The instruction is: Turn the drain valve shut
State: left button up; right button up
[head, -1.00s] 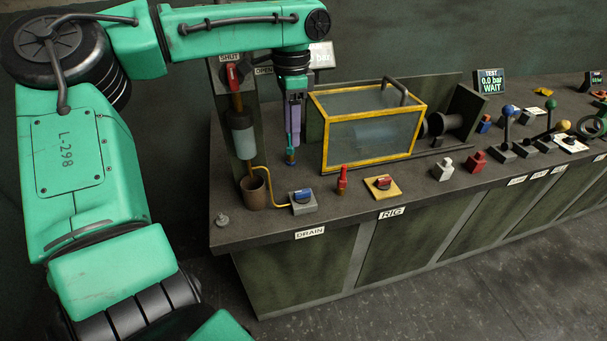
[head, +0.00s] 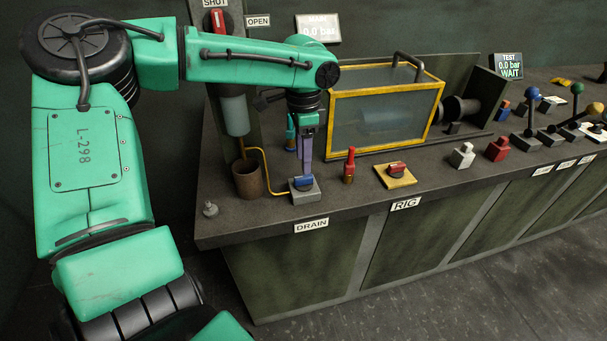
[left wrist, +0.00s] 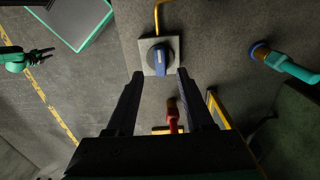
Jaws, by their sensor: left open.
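The drain valve is a blue knob (head: 303,184) on a grey block behind the DRAIN label (head: 311,226). In the left wrist view the blue knob (left wrist: 161,62) shows a pale mark, and its bar lies roughly in line with the yellow pipe (left wrist: 157,16). My left gripper (head: 304,174) points down over the knob. In the left wrist view its open fingers (left wrist: 158,75) lie to either side of the knob, apparently without gripping it. A green arm end with dark fingers (left wrist: 38,57), apparently my right gripper, shows small at the left edge there; its opening is unclear.
A red-handled fitting (head: 349,165) and a red knob on a yellow plate (head: 396,170) stand to the right. A brown cup (head: 247,179) stands left. A yellow-framed clear box (head: 385,110) is behind.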

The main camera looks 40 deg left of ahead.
aim_at(303, 176)
pick_arm(q)
notch_tip(303, 176, down, 5)
jog(key=shift+f, duration=0.1)
grip_shut()
